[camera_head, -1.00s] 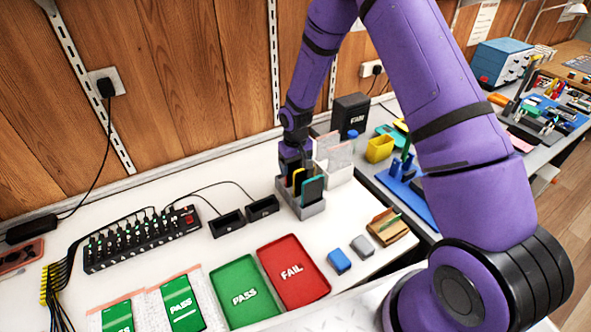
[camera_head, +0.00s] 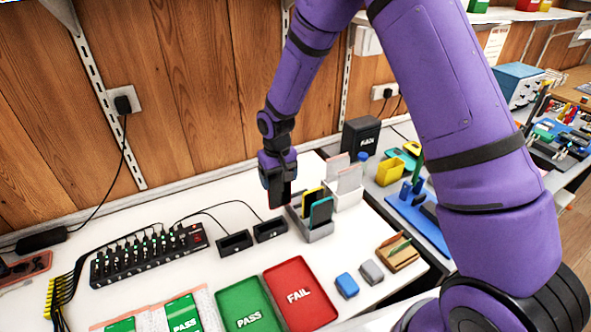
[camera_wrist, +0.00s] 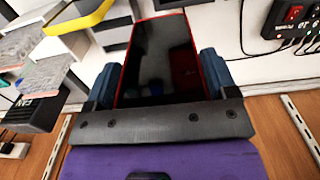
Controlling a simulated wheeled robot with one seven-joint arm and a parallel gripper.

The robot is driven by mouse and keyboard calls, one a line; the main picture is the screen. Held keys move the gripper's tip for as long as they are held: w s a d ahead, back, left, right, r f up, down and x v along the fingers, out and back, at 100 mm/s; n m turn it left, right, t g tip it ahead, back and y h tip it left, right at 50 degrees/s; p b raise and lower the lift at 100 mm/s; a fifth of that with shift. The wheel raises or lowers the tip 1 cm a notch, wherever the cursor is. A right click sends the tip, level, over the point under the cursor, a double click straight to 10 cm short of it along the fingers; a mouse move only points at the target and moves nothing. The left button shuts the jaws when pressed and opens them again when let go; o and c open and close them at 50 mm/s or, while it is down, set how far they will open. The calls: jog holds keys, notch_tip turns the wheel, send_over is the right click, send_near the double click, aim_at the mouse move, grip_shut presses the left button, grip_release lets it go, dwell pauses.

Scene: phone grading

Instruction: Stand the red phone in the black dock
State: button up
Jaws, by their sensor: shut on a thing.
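My gripper (camera_head: 277,176) is shut on the red phone (camera_head: 281,196), holding it upright in the air, just left of the grey rack. In the wrist view the red phone (camera_wrist: 160,60) shows a dark screen and a thin red edge between the two blue fingers of my gripper (camera_wrist: 160,85). Two small black docks stand side by side on the white bench, each with a cable: a left black dock (camera_head: 235,243) and a right black dock (camera_head: 270,230). The phone is above and behind the right one, apart from it. Both docks look empty.
The grey rack (camera_head: 318,234) holds a yellow and a teal phone. A black powered hub (camera_head: 145,254) lies left of the docks. A green PASS tray (camera_head: 248,305) and a red FAIL tray (camera_head: 300,293) lie in front. A blue block (camera_head: 346,285) sits right of them.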

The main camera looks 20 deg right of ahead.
jog(key=s+a+f, duration=0.1)
jog(key=a+f, duration=0.3)
jog(key=shift+s+f, duration=0.25)
jog(key=shift+s, duration=0.15)
dwell(0.4)
jog(key=shift+f, duration=0.9)
dwell(1.6)
jog(key=shift+f, duration=0.5)
jog(key=shift+f, duration=0.25)
jog(key=shift+f, duration=0.5)
dwell(0.4)
jog(key=o, duration=1)
jog(key=shift+c, duration=0.2)
